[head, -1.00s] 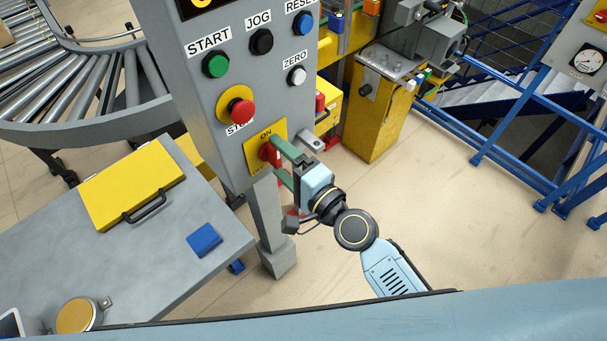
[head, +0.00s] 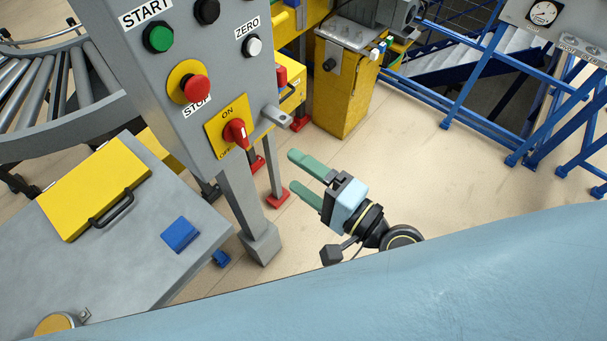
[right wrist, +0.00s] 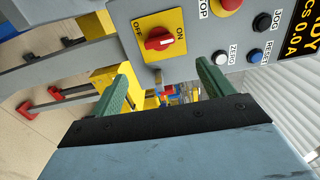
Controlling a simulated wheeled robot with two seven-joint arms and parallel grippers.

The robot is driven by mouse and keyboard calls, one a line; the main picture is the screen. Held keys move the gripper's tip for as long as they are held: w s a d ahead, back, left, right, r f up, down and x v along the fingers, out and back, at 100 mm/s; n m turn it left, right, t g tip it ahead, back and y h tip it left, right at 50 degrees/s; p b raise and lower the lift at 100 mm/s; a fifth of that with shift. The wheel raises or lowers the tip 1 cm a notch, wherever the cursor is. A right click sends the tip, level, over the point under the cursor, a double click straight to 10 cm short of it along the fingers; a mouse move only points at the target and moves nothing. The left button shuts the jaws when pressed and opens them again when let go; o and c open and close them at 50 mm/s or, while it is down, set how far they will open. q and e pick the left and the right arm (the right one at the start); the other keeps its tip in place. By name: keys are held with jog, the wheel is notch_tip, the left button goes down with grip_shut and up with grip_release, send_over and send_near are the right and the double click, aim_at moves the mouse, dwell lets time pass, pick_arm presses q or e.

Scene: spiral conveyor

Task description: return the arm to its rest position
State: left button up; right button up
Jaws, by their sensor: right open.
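My right gripper (head: 300,176) is open and empty, with green fingers. It stands in free air to the right of the grey control panel (head: 185,110), apart from it. The red rotary switch (head: 235,134) sits on a yellow plate on the panel's lower part, marked ON and OFF. The switch also shows in the right wrist view (right wrist: 159,39), ahead of the open fingers (right wrist: 163,85). A pale blue part of my own body covers the bottom of the head view. My left gripper is not in view.
The panel's post (head: 247,215) stands left of my gripper. A yellow machine (head: 345,85) and blue railings (head: 480,85) stand behind. The floor between is clear.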

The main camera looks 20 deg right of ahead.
jog(key=shift+f, duration=0.1)
jog(key=s+d+f+n+g+h+b, duration=0.1)
jog(key=d+f+n+g+h, duration=0.15)
jog(key=f, duration=0.85)
jog(key=s+d+f+n+g+h+b, duration=0.1)
jog(key=d+f+h+b, duration=0.15)
jog(key=f, duration=0.95)
jog(key=s+d+f+n+g+h+b, duration=0.15)
jog(key=d+f, duration=0.25)
jog(key=f, duration=0.7)
jog(key=s+d+f+n+g+h+b, duration=0.1)
jog(key=s+d+f+n+g, duration=0.3)
jog(key=s+f, duration=0.8)
jog(key=s+d+f+n+g+h+b, duration=0.2)
jog(key=s+d+f+n+g+h, duration=0.1)
jog(key=s+f, duration=0.9)
jog(key=shift+s+d+n+g, duration=0.45)
jog(key=shift+s+n+g, duration=0.1)
jog(key=shift+n+g, duration=0.2)
jog(key=shift+f, duration=0.1)
